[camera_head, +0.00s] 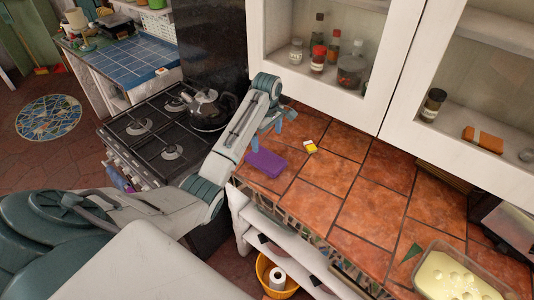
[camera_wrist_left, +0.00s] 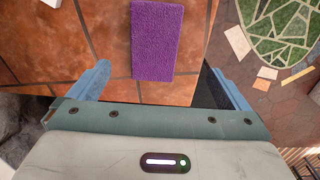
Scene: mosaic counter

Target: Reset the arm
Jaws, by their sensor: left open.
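My left arm reaches in from the left in the head view. Its gripper (camera_head: 275,125) hangs above the tiled counter (camera_head: 348,180), near the end next to the stove. In the left wrist view the two blue fingers of the left gripper (camera_wrist_left: 160,85) are spread wide with nothing held. A purple cloth or sponge (camera_head: 265,163) lies flat on the counter just below the gripper. It also shows in the left wrist view (camera_wrist_left: 157,40), ahead of and between the fingers. My right gripper is in neither view.
A black stove (camera_head: 160,135) with a kettle (camera_head: 207,110) stands left of the counter. A small yellow-and-white item (camera_head: 310,146) lies behind the purple cloth. A food container (camera_head: 455,272) sits at the lower right. The middle tiles are clear.

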